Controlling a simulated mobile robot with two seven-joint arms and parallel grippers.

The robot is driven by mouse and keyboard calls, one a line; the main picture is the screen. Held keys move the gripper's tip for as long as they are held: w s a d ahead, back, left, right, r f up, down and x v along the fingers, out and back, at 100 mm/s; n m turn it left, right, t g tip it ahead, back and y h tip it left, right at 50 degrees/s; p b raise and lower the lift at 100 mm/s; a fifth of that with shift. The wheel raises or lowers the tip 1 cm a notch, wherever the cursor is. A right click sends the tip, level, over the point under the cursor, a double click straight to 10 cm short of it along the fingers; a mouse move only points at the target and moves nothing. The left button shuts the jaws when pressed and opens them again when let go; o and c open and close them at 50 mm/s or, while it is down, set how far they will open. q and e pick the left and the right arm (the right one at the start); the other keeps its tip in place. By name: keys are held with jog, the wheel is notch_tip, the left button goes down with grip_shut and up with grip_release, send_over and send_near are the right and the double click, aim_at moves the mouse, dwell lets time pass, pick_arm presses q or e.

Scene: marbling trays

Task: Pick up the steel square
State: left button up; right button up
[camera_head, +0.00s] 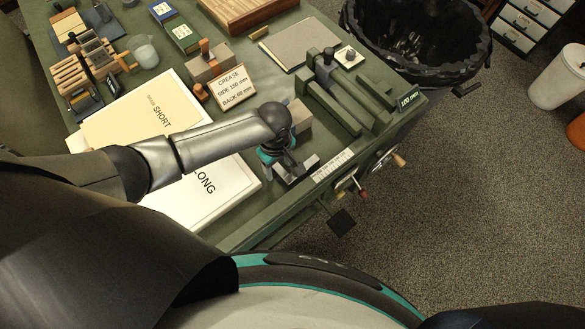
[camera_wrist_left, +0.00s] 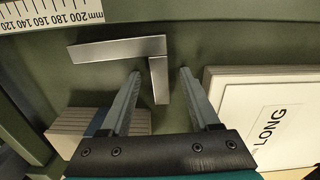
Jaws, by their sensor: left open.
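The steel square (camera_wrist_left: 115,50) lies flat on the green bench top in the left wrist view, a grey L of two flat arms. Its short arm (camera_wrist_left: 160,82) lies in the gap between the two fingers of my left gripper (camera_wrist_left: 160,73). The fingers are open, with space on both sides of that arm. In the head view my left gripper (camera_head: 284,172) points down over the bench near its front edge, and part of the steel square (camera_head: 307,166) shows beside it. I cannot tell the fingertips' height above the bench. My right gripper is not in view.
The LONG board (camera_head: 222,198) lies left of the gripper. A grey block (camera_head: 301,117) stands close behind it. A printed ruler strip (camera_head: 332,165) lies to the right, by the bench edge. A green fixture (camera_head: 345,95) stands farther right, and a black-lined bin (camera_head: 420,70) stands beyond the bench.

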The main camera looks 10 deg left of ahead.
pick_arm(q)
jog(key=shift+c, duration=0.2)
grip_shut()
dwell(0.6)
